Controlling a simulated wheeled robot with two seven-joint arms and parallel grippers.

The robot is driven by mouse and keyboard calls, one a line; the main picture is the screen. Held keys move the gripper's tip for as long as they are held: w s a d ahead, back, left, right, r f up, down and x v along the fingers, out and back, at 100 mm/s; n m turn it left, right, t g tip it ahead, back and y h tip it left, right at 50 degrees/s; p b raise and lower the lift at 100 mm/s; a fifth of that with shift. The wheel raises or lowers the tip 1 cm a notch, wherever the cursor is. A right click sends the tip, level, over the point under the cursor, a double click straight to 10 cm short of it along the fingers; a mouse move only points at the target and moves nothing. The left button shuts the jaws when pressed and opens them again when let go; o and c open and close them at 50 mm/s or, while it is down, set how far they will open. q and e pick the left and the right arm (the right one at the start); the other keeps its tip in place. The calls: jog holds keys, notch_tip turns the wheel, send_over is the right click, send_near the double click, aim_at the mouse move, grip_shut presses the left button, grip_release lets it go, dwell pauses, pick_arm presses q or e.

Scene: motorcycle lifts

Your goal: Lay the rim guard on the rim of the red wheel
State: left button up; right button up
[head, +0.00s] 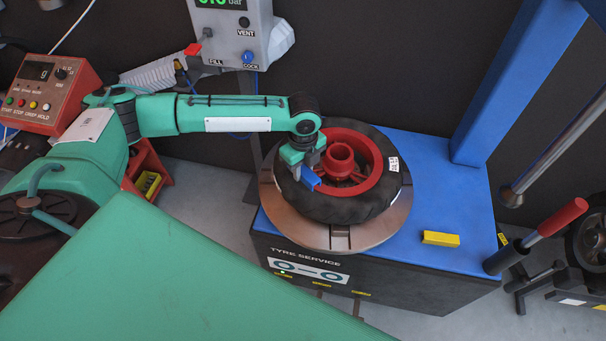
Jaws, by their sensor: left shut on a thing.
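The red wheel (376,173) lies flat with its black tyre (336,208) on the round metal turntable of the tyre machine. My left gripper (309,168) is over the left part of the wheel, pointing down. It is shut on a small blue block, which looks like the rim guard (311,179). The guard is at the left side of the red rim, near the tyre's inner edge. I cannot tell whether it touches the rim. The gripper hides part of the rim there. My right gripper is not in view.
The turntable (383,231) sits on a blue-topped machine (462,200) with a blue column (510,75) behind at right. A yellow block (440,239) lies on its top. A metal rod (550,150) and red-handled tool (562,217) stand at right. A grey inflator box (232,35) is behind.

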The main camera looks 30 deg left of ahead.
aim_at(303, 169)
pick_arm(q)
notch_tip(303, 169, down, 3)
jog(key=shift+f, duration=0.15)
jog(key=o, duration=0.9)
jog(key=shift+o, duration=0.2)
jog(key=shift+r, duration=0.4)
notch_tip(303, 169, up, 10)
jog(key=shift+r+b, duration=0.25)
jog(key=shift+b, duration=0.1)
jog(key=shift+r, duration=0.45)
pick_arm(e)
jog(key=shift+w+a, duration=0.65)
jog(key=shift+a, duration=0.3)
